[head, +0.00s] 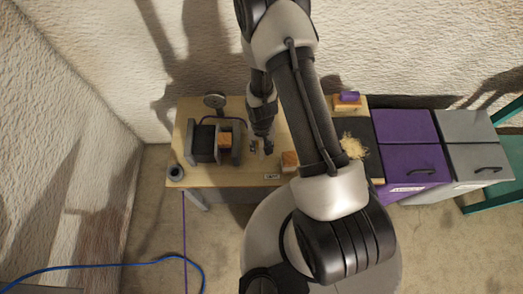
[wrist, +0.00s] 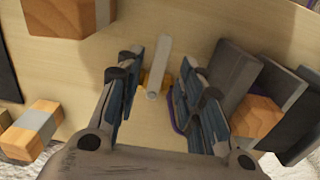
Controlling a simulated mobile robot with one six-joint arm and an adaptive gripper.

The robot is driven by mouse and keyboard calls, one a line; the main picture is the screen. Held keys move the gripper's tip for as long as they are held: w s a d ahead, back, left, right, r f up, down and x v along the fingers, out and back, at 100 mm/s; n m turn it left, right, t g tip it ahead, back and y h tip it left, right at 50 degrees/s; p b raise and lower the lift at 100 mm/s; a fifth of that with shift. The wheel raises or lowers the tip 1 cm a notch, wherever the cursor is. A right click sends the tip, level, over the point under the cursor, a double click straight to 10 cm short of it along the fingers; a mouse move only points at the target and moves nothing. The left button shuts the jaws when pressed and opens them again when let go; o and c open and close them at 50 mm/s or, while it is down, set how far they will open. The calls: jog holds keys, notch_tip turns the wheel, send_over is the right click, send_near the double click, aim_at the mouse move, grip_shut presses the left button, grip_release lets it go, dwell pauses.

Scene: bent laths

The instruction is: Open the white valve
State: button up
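The white valve shows in the wrist view as a pale lever (wrist: 157,65) on a small yellow base, on the light wooden tabletop (wrist: 195,30). My gripper (wrist: 160,72) is open, its two dark fingers on either side of the lever with gaps to both. I see no contact between fingers and lever, and the height difference is hard to judge. In the head view my gripper (head: 268,148) points down over the left half of the wooden table (head: 230,179). The valve is too small or hidden to make out there.
A grey and black clamp-like fixture (head: 204,144) with a wooden block stands left of my gripper. A wooden block (head: 290,161) sits to the right. A round gauge (head: 214,100) stands behind. Shavings (head: 355,147) lie on a dark patch. A purple cabinet (head: 405,125) adjoins the table's right.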

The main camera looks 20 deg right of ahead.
aim_at(261, 148)
jog(key=shift+f+b, duration=0.85)
jog(key=shift+f, duration=0.65)
jog(key=shift+c, duration=0.4)
grip_shut()
